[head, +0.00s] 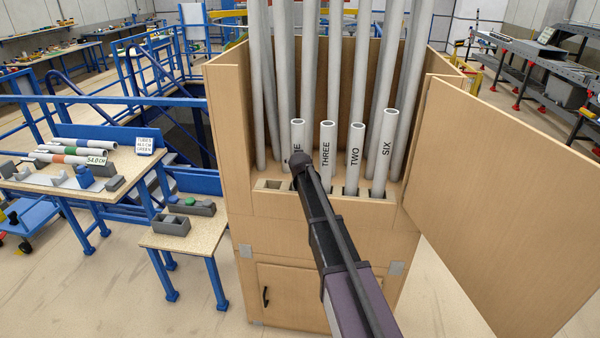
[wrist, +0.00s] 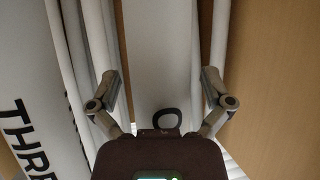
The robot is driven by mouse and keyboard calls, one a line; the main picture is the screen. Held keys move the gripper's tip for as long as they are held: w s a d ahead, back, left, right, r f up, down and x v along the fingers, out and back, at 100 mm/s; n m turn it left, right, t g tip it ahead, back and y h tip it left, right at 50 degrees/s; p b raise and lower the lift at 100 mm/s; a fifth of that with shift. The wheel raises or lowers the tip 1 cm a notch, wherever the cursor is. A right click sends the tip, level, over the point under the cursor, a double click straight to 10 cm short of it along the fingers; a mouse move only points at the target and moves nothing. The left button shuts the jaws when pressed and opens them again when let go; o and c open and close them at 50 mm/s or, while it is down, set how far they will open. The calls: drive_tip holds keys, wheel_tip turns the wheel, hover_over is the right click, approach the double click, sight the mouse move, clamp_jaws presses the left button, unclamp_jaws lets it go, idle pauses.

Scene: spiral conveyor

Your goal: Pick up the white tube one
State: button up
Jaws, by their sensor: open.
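Tube one (head: 297,132) is a white upright tube in the front row of the wooden cabinet. Only the end of its label shows in the head view, as my arm hides its lower part. My gripper (wrist: 161,82) is open, its two fingers on either side of a broad white tube (wrist: 156,45), apparently tube one, in the wrist view. A dark ring shows low on that tube, just above the gripper body. Contact with the fingers cannot be told. The fingers are hidden in the head view.
Tubes THREE (head: 327,150), TWO (head: 356,150) and SIX (head: 384,150) stand to the right. Tube THREE also fills the left of the wrist view (wrist: 18,75). Tall pipes (head: 309,50) rise behind. The cabinet's open door (head: 500,190) stands at the right. An empty socket (head: 268,184) is at left.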

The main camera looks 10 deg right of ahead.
drive_tip(key=c, duration=1.1)
drive_tip(key=shift+r, duration=0.2)
drive_tip(key=shift+c, duration=0.2)
wheel_tip(320, 180, up, 18)
drive_tip(key=p, duration=1.8)
drive_tip(key=shift+f, duration=0.2)
